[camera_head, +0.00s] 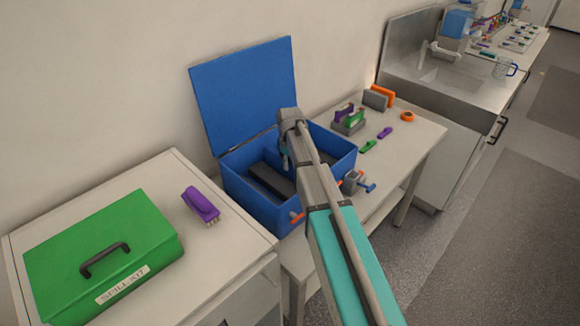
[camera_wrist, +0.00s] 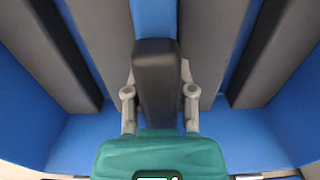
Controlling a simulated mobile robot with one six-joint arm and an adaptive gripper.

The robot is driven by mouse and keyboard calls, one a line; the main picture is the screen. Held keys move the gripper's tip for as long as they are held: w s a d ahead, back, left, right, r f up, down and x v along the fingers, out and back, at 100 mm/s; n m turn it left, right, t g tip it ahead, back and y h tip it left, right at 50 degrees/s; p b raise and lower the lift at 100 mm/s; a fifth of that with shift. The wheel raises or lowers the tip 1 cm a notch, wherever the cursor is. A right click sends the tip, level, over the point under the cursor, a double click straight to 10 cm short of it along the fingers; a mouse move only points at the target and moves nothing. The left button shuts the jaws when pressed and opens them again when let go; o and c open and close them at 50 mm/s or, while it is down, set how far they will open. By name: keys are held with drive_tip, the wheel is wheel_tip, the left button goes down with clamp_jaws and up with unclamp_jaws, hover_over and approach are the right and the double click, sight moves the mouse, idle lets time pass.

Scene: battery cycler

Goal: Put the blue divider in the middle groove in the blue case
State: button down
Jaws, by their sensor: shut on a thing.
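The blue case (camera_head: 262,210) stands on the middle bench with its lid (camera_head: 245,90) raised. My gripper (camera_head: 285,160) reaches down into it from above. In the wrist view my gripper (camera_wrist: 158,75) is shut on a dark block (camera_wrist: 157,65) between its two fingers. A blue strip (camera_wrist: 155,17) shows just beyond the block. I cannot tell whether it is the blue divider or the case floor. Grey bars (camera_wrist: 100,35) run on both sides of the strip, with narrower blue gaps further out. The block's lower part is hidden, so I cannot tell whether it is seated.
A green box (camera_head: 105,255) and a purple brush (camera_head: 201,205) lie on the left cabinet. Right of the case are a small grey rack (camera_head: 349,124), green and purple clips, an orange tape roll (camera_head: 407,117) and a small vise (camera_head: 356,181). A sink lies beyond.

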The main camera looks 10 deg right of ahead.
drive_tip(key=shift+f, duration=0.2)
drive_tip(key=shift+c, duration=2.2)
unclamp_jaws()
drive_tip(key=shift+r, duration=0.1)
drive_tip(key=shift+r, duration=0.2)
wheel_tip(320, 180, up, 12)
drive_tip(key=p, duration=1.2)
drive_tip(key=shift+s+f, duration=0.1)
drive_tip(key=s+m, duration=0.6)
drive_tip(key=s, duration=1.8)
drive_tip(key=shift+m, duration=0.4)
drive_tip(key=shift+d, duration=0.1)
